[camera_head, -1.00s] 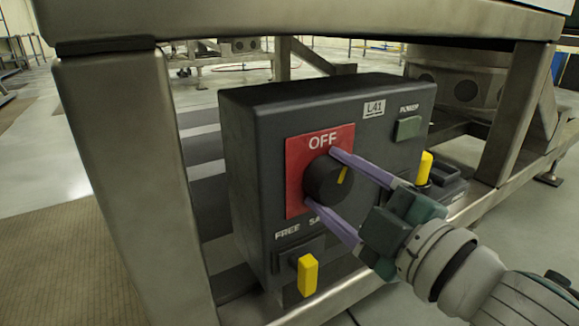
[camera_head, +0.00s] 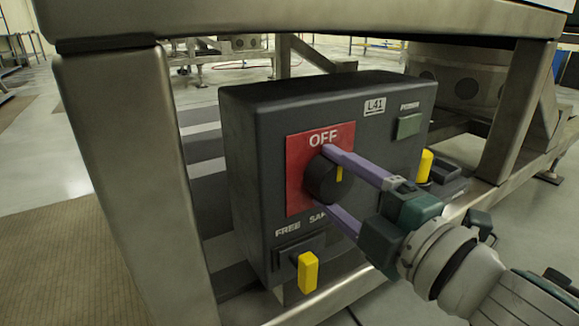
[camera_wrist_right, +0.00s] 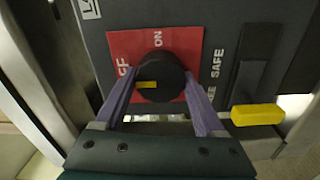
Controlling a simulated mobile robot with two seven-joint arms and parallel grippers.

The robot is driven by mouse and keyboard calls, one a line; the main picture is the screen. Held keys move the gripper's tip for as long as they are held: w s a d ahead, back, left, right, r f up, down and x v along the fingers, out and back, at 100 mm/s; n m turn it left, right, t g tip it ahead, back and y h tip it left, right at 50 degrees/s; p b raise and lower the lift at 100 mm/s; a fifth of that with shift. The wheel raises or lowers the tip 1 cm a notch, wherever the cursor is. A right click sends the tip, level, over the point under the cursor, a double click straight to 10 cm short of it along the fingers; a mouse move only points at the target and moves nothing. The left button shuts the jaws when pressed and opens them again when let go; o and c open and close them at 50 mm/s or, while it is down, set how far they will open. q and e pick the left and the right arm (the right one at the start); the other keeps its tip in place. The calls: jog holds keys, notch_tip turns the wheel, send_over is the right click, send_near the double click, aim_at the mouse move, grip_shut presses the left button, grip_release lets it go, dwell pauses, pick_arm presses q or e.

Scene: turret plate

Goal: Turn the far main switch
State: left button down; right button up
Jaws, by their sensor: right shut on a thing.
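The main switch is a black round knob (camera_head: 322,184) with a yellow mark, on a red plate (camera_head: 298,160) marked OFF, on the front of a dark box (camera_head: 375,150) labelled L41. My right gripper (camera_head: 321,177) is shut on the knob, one purple finger above it and one below. In the right wrist view the knob (camera_wrist_right: 168,72) sits between the two fingers, and the red plate (camera_wrist_right: 190,42) also shows ON. The yellow mark stands about upright in the head view. My left gripper is not in view.
A yellow lever (camera_head: 307,272) sits below the switch near the words FREE and SAFE. Steel frame posts (camera_head: 130,190) and a top beam (camera_head: 300,20) surround the box.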

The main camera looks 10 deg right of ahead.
jog(key=o, duration=1.3)
jog(key=shift+o, duration=0.2)
jog(key=p+v, duration=0.2)
jog(key=v, duration=0.8)
